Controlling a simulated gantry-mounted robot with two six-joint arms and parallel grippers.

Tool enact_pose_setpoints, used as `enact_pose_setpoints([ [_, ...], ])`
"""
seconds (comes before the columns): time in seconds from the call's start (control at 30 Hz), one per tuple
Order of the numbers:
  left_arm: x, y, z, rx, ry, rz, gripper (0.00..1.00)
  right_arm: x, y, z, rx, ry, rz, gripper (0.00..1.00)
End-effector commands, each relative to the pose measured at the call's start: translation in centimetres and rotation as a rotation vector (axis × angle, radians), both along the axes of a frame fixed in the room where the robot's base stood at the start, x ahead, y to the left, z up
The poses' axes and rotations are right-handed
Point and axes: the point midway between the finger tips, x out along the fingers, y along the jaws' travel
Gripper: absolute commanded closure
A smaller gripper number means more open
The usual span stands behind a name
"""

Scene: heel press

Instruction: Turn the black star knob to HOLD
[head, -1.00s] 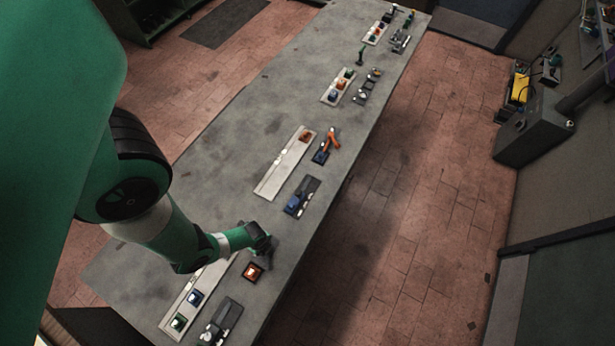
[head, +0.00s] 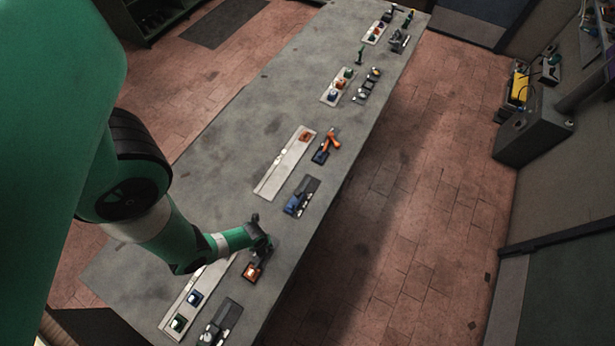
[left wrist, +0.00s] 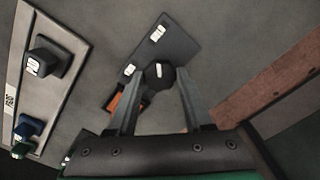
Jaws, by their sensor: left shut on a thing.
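The black star knob (left wrist: 158,73), with a white mark on its top, stands on a dark plate (left wrist: 178,45) that bears white labels. My left gripper (left wrist: 159,80) has a finger on each side of the knob and is shut on it. The label wording is too small to read, so I cannot tell where the mark points. In the head view, my left gripper (head: 260,256) is down at the near part of the bench, beside an orange-red square part (head: 251,272); it hides the knob there. My right gripper is not in view.
A light strip (left wrist: 62,27) with a black square knob (left wrist: 47,60) and green and blue buttons lies left of my gripper. On the bench (head: 215,120), a blue device (head: 297,198) and an orange-handled device (head: 327,145) stand farther off. Bare bench lies between the groups.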

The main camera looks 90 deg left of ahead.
Motion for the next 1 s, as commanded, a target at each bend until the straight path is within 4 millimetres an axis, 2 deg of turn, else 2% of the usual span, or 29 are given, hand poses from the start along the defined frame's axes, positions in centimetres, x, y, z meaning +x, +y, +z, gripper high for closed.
enact_pose_setpoints([
  [0.47,-0.04,-0.02,-0.09,0.0,0.001,-0.02,1.0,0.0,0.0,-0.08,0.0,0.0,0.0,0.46],
  [0.5,-0.04,-0.02,-0.09,0.0,0.001,-0.02,0.47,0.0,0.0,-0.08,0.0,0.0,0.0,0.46],
  [0.67,-0.03,-0.02,-0.07,0.0,0.001,-0.019,0.19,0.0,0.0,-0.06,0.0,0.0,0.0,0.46],
  [1.0,0.0,0.0,0.47,0.0,0.0,-0.017,0.19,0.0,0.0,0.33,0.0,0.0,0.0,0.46],
])
